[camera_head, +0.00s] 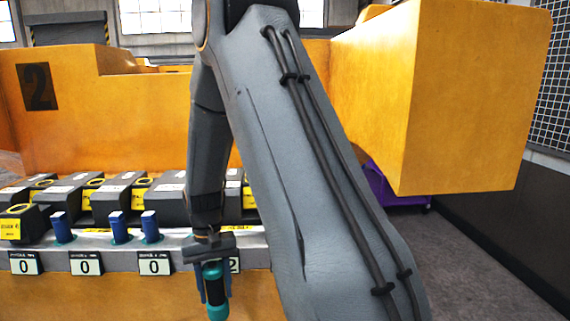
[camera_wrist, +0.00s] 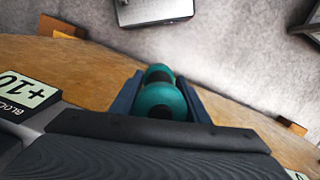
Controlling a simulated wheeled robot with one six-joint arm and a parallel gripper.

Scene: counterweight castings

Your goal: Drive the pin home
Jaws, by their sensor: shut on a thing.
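My gripper (camera_head: 215,288) is shut on a teal-and-black tool (camera_head: 215,305), which hangs in front of the ledge. The wrist view shows the tool's rounded teal parts (camera_wrist: 160,102) between my two fingers; its full shape is hidden. Three blue pins stand upright in teal collars on the ledge: a left pin (camera_head: 60,226), a middle pin (camera_head: 117,226) and a right pin (camera_head: 150,226). All three are to the left of my gripper and apart from it. I cannot tell how deep each sits. My arm hides part of the ledge.
Black castings (camera_head: 110,203) with yellow markings line the ledge (camera_head: 190,262) behind the pins. Number plates (camera_head: 86,264) are on its front. A large orange block (camera_head: 450,95) overhangs at right, with a purple thing (camera_head: 385,187) under it. Grey floor (camera_head: 470,270) is clear at right.

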